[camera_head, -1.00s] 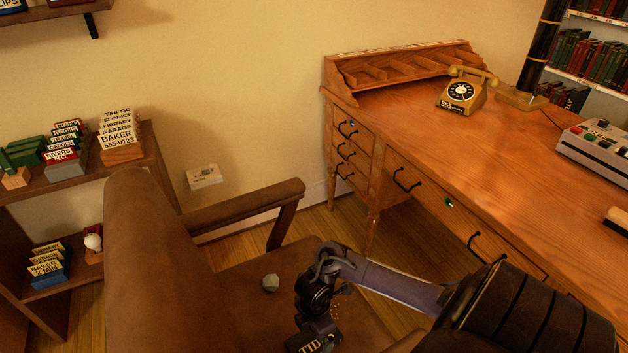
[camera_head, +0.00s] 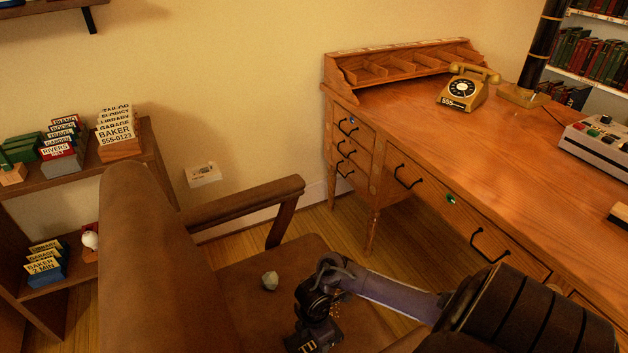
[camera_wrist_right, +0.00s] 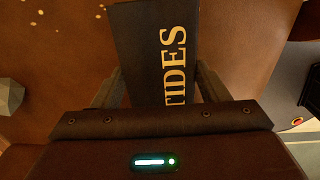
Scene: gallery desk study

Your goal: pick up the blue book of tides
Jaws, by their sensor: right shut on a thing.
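The dark blue book of tides (camera_wrist_right: 150,50), with "TIDES" in pale letters, lies between the fingers of my right gripper (camera_wrist_right: 158,88) in the right wrist view. The fingers are shut on its two sides. In the head view the book (camera_head: 318,342) shows only in part at the bottom edge, below my right gripper (camera_head: 314,325), over the brown chair seat. I cannot tell whether the book touches the seat. My left gripper is not in view.
The brown armchair (camera_head: 150,250) has a backrest at left and an armrest (camera_head: 250,200) behind the gripper. A small grey stone (camera_head: 270,280) lies on the seat. The wooden desk (camera_head: 440,140) with a telephone (camera_head: 468,88) stands at right. Shelves with cards (camera_head: 115,130) stand at left.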

